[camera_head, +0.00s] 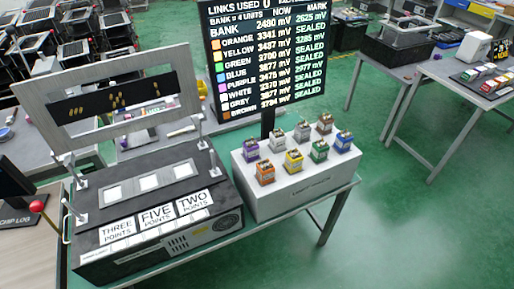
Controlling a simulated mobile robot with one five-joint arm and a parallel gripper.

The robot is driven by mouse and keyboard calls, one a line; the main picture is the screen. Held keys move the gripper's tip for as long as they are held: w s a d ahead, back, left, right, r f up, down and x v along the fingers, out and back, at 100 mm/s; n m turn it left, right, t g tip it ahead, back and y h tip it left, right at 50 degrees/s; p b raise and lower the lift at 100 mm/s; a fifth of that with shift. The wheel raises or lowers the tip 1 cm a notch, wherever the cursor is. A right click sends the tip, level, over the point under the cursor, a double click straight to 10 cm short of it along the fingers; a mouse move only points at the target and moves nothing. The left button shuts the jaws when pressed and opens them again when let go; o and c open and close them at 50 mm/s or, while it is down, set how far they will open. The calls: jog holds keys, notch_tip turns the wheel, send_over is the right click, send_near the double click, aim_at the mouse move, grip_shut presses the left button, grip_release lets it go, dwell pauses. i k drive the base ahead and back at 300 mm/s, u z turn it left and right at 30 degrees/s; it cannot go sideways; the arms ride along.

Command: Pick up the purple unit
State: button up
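The purple unit (250,150) is a small block with a purple body and a metallic top. It stands upright at the left end of the back row on a white box (297,203). A white unit (278,137) is to its right in that row, and an orange unit (264,173) is in front of it. Nothing lies on top of the purple unit. My gripper is not in view.
Yellow (293,161), green (318,150), blue (343,141), grey (302,130) and brown (325,122) units share the box. A readings screen (265,55) stands behind. Green floor is clear at right.

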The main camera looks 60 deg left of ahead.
aim_at(251, 147)
jog(key=u, duration=4.1)
